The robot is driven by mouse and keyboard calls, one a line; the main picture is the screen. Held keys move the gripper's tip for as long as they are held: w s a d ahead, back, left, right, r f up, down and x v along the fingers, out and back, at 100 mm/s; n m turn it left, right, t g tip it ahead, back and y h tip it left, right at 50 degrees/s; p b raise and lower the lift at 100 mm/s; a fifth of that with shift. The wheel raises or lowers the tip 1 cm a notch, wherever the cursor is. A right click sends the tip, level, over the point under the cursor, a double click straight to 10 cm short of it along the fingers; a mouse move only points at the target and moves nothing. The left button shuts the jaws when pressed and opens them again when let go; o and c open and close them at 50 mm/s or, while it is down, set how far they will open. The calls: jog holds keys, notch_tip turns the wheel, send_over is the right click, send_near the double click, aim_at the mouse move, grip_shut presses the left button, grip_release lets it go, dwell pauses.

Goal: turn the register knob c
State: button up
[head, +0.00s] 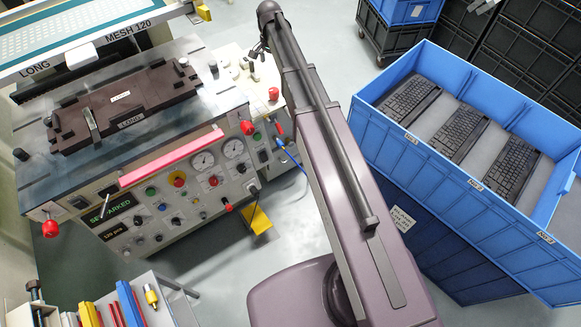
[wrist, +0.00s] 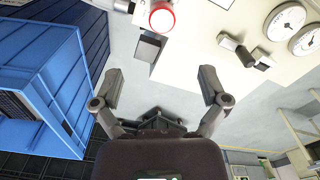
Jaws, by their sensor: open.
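My gripper (wrist: 163,78) is open and empty in the wrist view, its two fingers spread apart. A round red knob (wrist: 162,18) with a pale rim is ahead of the fingers, apart from them, on the cream machine side. A dark knob or handle (wrist: 235,50) is to the right of it, near the gauges. In the head view the printing machine carries red knobs at its right corner (head: 247,127), its right side (head: 273,94) and its front left corner (head: 50,229). I cannot tell which is register knob c. My gripper is not clearly visible in the head view.
Two round gauges (wrist: 285,18) are on the machine front. A pink bar (head: 170,157) runs above the control panel (head: 150,215). A blue crate (head: 450,175) with several keyboards stands at right.

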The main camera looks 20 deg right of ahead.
jog(key=s+f+n+b, duration=0.4)
jog(key=s+f+b, duration=0.8)
jog(key=f+b, duration=0.3)
jog(key=s+f+n+b, duration=0.4)
jog(key=s+f+b, duration=0.8)
jog(key=f+b, duration=0.3)
jog(key=shift+s+f+b, duration=0.4)
jog(key=shift+f, duration=0.3)
dwell(0.4)
dwell(0.4)
jog(key=s+r+p, duration=0.2)
jog(key=r+p, duration=1.2)
jog(key=s+r+n+p, duration=0.1)
jog(key=s+r+p, duration=0.1)
jog(key=r+p, duration=1.3)
jog(key=shift+r+p, duration=0.3)
